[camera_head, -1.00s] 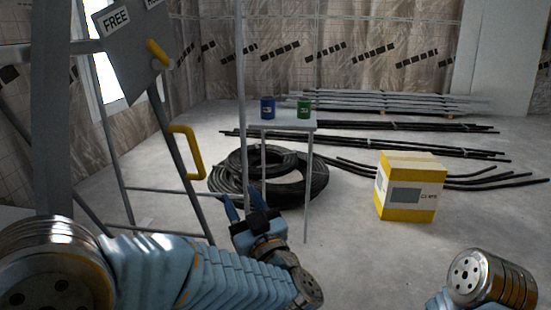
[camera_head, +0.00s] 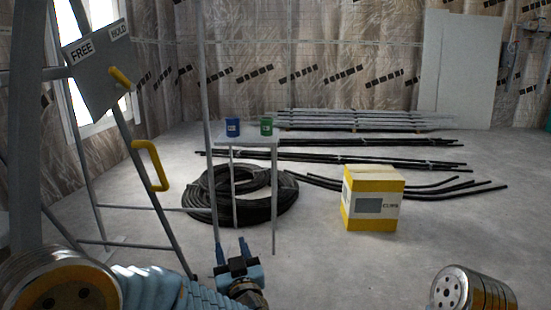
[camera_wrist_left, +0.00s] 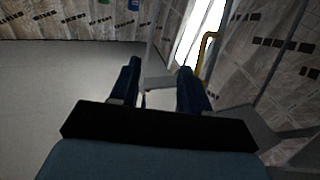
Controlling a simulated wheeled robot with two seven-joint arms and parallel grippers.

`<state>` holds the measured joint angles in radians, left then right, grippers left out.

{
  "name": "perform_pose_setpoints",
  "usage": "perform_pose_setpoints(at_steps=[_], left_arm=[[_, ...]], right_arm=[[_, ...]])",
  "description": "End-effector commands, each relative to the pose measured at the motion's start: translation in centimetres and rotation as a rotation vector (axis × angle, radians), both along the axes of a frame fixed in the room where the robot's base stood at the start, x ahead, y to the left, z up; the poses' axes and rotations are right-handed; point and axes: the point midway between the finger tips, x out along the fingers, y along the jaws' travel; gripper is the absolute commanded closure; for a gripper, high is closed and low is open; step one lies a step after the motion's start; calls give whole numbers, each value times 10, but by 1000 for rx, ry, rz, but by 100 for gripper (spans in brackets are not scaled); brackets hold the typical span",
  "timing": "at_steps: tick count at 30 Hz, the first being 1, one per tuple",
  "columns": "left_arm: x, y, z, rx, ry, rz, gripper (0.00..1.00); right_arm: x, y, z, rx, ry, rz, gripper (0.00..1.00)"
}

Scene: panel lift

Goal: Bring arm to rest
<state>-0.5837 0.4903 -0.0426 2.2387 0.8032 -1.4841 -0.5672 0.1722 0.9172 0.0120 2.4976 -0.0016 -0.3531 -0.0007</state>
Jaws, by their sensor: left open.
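My left gripper (camera_head: 232,252) is low in the head view, in front of the small table's legs. Its two blue fingers are apart with nothing between them. The fingers also show spread in the left wrist view (camera_wrist_left: 160,82), with floor and a grey bar beyond them. The yellow handle (camera_head: 150,165) on the lift frame is up and to the left of the gripper, apart from it. A rounded metal joint of my right arm (camera_head: 472,288) shows at the lower right; the right gripper is out of view.
A grey plate marked FREE and HOLD (camera_head: 98,68) carries a yellow lever (camera_head: 121,78). A small table (camera_head: 247,139) holds a blue can (camera_head: 232,128) and a green can (camera_head: 266,126). Black cable coils (camera_head: 205,200) lie behind it.

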Motion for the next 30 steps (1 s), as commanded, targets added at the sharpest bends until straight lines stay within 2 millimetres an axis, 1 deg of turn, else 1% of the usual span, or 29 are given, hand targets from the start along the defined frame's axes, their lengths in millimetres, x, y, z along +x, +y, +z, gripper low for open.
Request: perform_pose_setpoints(at_steps=[1,2,5,8,9,10,11,12,14,15,17,18,20,21,23,24,26,27,30], left_arm=[[5,2,-20,-3,45,-27,54],[8,2,-32,-6,74,-46,54],[15,4,-78,-28,182,-115,54],[14,9,-138,-68,335,-190,54],[10,11,-167,-91,411,-222,54],[4,13,-191,-112,479,-247,54],[-3,15,-215,-138,547,-271,54],[-17,18,-248,-176,646,-302,54],[-41,22,-292,-240,791,-340,54],[-60,23,-317,-283,881,-360,54],[-90,25,-349,-345,1010,-386,54],[-110,26,-366,-385,1089,-400,54],[-141,27,-388,-444,1203,-414,54],[-161,27,-399,-482,1273,-422,54],[-190,27,-413,-537,1375,-434,54],[-211,27,-421,-574,1441,-440,54],[-241,26,-429,-629,1539,-447,54],[-243,24,-408,-631,1547,-453,54],[-241,23,-377,-623,1541,-456,54]], right_arm=[[0,0,0,0,0,0,100],[0,0,0,0,0,0,100],[0,0,0,0,0,0,100],[0,0,0,0,0,0,100],[0,0,0,0,0,0,100],[0,0,0,0,0,0,100],[0,0,0,0,0,0,100],[0,0,0,0,0,0,100],[0,0,0,0,0,0,100],[0,0,0,0,0,0,100],[0,0,0,0,0,0,100],[0,0,0,0,0,0,100],[0,0,0,0,0,0,100],[0,0,0,0,0,0,100],[0,0,0,0,0,0,100],[0,0,0,0,0,0,100],[0,0,0,0,0,0,100],[-1,0,21,0,1,0,100],[-1,1,51,1,1,4,100]])
